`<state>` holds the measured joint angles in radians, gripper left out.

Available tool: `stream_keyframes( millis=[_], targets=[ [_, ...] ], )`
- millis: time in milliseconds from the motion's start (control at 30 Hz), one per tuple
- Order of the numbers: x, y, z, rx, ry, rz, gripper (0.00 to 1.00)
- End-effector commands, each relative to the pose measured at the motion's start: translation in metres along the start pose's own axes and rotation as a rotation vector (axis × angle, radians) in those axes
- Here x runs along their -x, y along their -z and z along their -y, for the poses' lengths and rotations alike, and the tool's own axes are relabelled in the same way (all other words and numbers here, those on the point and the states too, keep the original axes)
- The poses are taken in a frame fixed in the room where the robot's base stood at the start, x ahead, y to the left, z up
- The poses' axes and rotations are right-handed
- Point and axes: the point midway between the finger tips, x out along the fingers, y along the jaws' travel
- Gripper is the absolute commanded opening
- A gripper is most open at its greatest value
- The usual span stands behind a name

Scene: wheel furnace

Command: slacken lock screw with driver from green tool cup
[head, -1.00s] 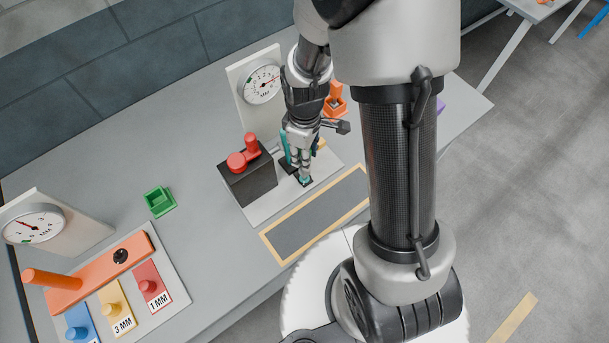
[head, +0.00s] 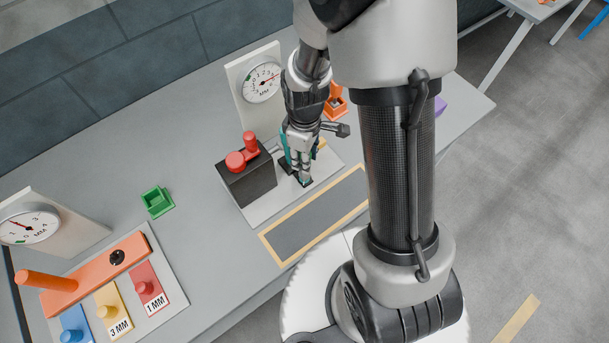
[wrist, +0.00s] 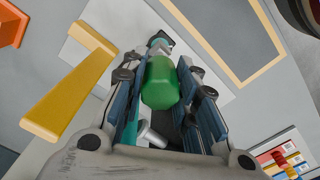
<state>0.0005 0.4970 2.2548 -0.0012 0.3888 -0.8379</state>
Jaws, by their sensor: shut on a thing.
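My gripper (head: 303,176) is low over the pale plate beside the dark block with red knobs. In the wrist view its fingers are shut on the green driver handle (wrist: 161,83). The driver points away from the camera, and its tip is too small to make out. A silvery bolt-like piece (wrist: 150,136) shows near the handle; I cannot tell whether it is the lock screw. The green tool cup (head: 157,202) stands on the table to the left and looks empty. In the head view my fingers hide the spot under them.
The dark block with red knobs (head: 247,177) is close on the left of my gripper. A dial gauge (head: 262,82) stands behind. A yellow bar (wrist: 70,85) lies beside my fingers. An orange cup (head: 335,104) is behind right. The tan-bordered dark mat (head: 315,213) is clear.

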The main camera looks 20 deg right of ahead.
Motion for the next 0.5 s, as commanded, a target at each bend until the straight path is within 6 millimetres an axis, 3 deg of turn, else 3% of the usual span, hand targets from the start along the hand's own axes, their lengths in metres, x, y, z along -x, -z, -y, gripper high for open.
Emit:
stream_keyframes(
  millis=[500],
  targets=[
    [-0.0110,0.0001,-0.0001,0.000,0.000,0.000,0.00]
  ],
)
